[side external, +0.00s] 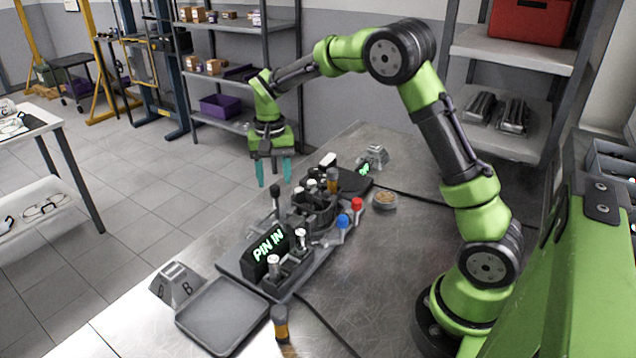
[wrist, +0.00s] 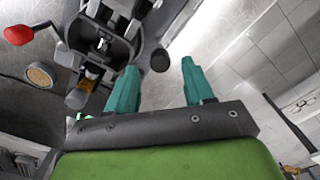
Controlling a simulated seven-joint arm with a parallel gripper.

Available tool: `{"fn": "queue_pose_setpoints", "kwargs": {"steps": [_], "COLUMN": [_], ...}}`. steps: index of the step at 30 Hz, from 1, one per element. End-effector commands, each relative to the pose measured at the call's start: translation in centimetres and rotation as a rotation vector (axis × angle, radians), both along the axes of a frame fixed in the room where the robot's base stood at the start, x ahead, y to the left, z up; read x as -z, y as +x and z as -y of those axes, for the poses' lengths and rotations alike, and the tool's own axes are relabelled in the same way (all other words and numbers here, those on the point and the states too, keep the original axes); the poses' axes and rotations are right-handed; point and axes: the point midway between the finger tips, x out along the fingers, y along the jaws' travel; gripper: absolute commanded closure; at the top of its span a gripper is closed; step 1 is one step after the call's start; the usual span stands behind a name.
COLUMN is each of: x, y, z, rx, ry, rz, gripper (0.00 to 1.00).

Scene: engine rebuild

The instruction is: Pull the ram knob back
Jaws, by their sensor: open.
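A black knob (side external: 275,190) stands on an upright lever at the far left edge of the fixture (side external: 250,270) on the bench. No label shows whether it is the ram knob. My gripper (side external: 274,183) points down with its teal fingers open and empty. In the side view the knob shows just below and between the fingertips; depth is hard to judge. In the wrist view the round black knob (wrist: 160,60) lies between the tips of my open gripper (wrist: 158,68), apart from both fingers.
A red knob (side external: 357,204) and a blue knob (side external: 343,221) stand on the fixture's near side. A lit "PIN IN" display (side external: 268,250) is in front. A grey tray (side external: 222,315), an A/B block (side external: 176,285) and a small round dish (side external: 384,200) lie around it.

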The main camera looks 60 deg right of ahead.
Motion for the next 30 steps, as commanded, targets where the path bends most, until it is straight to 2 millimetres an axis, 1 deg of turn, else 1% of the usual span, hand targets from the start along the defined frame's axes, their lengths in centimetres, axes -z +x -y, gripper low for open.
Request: {"fn": "queue_pose_setpoints", "kwargs": {"steps": [1, 3, 6, 16, 26, 27, 30], "x": [0.7, 1.5, 2.1, 2.4, 2.4, 2.4, 2.3], "y": [0.0, 0.0, 0.0, 0.0, 0.0, 0.0, 0.0], "z": [0.0, 0.0, 0.0, 0.0, 0.0, 0.0, 0.0], "rx": [0.0, 0.001, 0.0, 0.0, -0.001, -0.001, 0.0], "ry": [-0.001, 0.0, 0.001, 0.0, 0.0, 0.0, 0.0], "rz": [-0.002, -0.001, -0.001, 0.001, 0.001, 0.001, 0.001], "gripper": [0.48, 0.48, 0.48, 0.48, 0.98, 1.0, 1.0]}}
